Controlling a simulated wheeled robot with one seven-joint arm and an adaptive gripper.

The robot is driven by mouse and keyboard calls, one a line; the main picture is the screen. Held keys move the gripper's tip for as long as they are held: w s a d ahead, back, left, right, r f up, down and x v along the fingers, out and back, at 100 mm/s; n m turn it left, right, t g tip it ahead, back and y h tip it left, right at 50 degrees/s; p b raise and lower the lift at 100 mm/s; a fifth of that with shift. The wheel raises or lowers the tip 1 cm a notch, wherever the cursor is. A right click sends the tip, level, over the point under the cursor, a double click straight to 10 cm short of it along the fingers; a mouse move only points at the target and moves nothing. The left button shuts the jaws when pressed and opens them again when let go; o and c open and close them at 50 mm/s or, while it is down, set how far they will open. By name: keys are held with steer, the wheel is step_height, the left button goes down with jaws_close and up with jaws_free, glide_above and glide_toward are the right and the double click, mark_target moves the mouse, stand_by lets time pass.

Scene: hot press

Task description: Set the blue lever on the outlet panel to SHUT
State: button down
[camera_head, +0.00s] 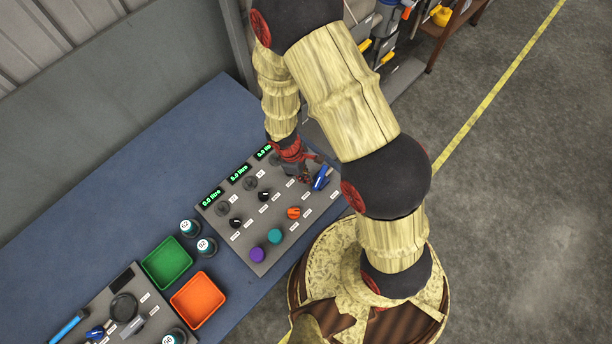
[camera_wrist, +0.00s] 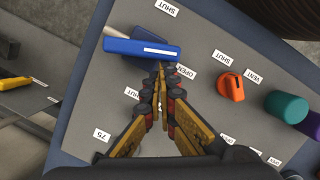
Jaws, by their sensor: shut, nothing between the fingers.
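The blue lever (camera_head: 321,177) sits at the right end of a grey control panel (camera_head: 281,243). In the wrist view the lever (camera_wrist: 140,48) lies roughly crosswise, with a white stripe on its bar. A SHUT label (camera_wrist: 167,8) is above it and an OPEN label (camera_wrist: 186,71) is just below its right end. My gripper (camera_wrist: 160,72) is shut and empty, its fingertips close to the lever's lower edge; whether they touch it I cannot tell. In the head view my gripper (camera_head: 304,177) is just left of the lever, partly hidden by my wrist.
The panel also has an orange knob (camera_head: 293,213), a teal knob (camera_head: 274,236), a purple knob (camera_head: 257,254) and black knobs. A green tray (camera_head: 145,262) and an orange tray (camera_head: 175,312) are on the blue table, with a second panel at lower left.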

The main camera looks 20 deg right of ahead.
mark_target(314, 188)
steer(key=shift+s+n+t+b, duration=0.2)
steer(key=shift+s+n+b, duration=0.25)
steer(key=shift+n, duration=0.45)
steer(key=shift+s+n+t+b, duration=0.2)
steer(key=shift+s+n+b, duration=0.2)
steer(key=shift+n, duration=0.5)
steer(key=shift+s+d+n+t+b, duration=0.25)
steer(key=shift+n+b, duration=0.3)
steer(key=shift+n, duration=0.3)
steer(key=shift+s+d+n+t+b, duration=0.15)
steer(key=shift+s+n+b, duration=0.3)
steer(key=shift+n, duration=0.4)
steer(key=shift+s+d+n+t+b, duration=0.2)
steer(key=shift+n+b, duration=0.2)
steer(key=shift+n, duration=0.3)
steer(key=shift+s+d+n+t+b, duration=0.15)
steer(key=shift+n+b, duration=0.25)
steer(key=shift+n, duration=0.3)
steer(key=shift+s+d+n+t+b, duration=0.2)
steer(key=shift+n+b, duration=0.15)
steer(key=shift+n, duration=0.35)
steer(key=shift+s+d+n+t+b, duration=0.1)
steer(key=shift+s+d+n+b, duration=0.2)
steer(key=shift+n, duration=0.4)
